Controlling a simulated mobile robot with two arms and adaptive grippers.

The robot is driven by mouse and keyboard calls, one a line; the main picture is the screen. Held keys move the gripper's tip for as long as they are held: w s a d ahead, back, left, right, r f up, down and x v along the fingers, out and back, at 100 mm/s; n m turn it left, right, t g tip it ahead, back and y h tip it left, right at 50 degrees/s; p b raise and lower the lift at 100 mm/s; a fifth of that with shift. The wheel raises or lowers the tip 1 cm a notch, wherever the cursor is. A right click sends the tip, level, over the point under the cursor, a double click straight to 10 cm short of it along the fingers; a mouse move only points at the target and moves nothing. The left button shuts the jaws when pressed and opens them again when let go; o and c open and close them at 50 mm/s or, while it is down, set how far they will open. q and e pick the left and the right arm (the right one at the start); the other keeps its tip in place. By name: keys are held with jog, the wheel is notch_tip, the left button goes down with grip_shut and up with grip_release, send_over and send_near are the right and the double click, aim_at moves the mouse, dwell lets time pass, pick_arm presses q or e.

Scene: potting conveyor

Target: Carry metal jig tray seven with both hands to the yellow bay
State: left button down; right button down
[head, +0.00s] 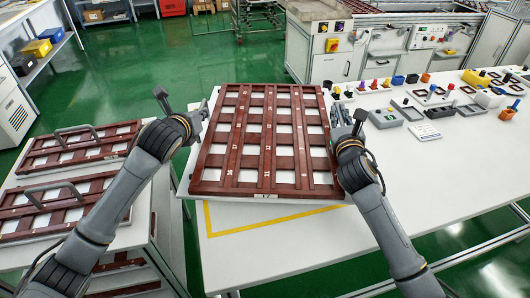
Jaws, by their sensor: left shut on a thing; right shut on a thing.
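A reddish-brown jig tray (243,189), a grid frame with several rows of white pockets, is held level between my two grippers. My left gripper (203,118) is shut on its left side, and my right gripper (336,122) is shut on its right side. The fingertips are small and partly hidden by the arms. The yellow bay shows as a yellow line (268,223) on the white table (245,250), along and just beyond the tray's near edge. The tray covers the rest of the outline. I cannot tell whether the tray touches the table.
More reddish-brown trays with grey handles (62,208) lie on a stand at the left. Coloured pegs, grey bins (384,118) and small parts crowd the table's right and back. The front right of the table is clear. The green floor (185,60) is open behind.

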pick_arm(q)
jog(key=shift+w+a+f, duration=0.1)
jog(key=shift+a+f, duration=0.1)
jog(key=shift+f, duration=0.4)
pick_arm(e)
jog(key=shift+w+d+f, duration=0.1)
jog(key=shift+f, duration=0.5)
pick_arm(q)
jog(key=shift+r, duration=0.1)
pick_arm(e)
jog(key=shift+r, duration=0.1)
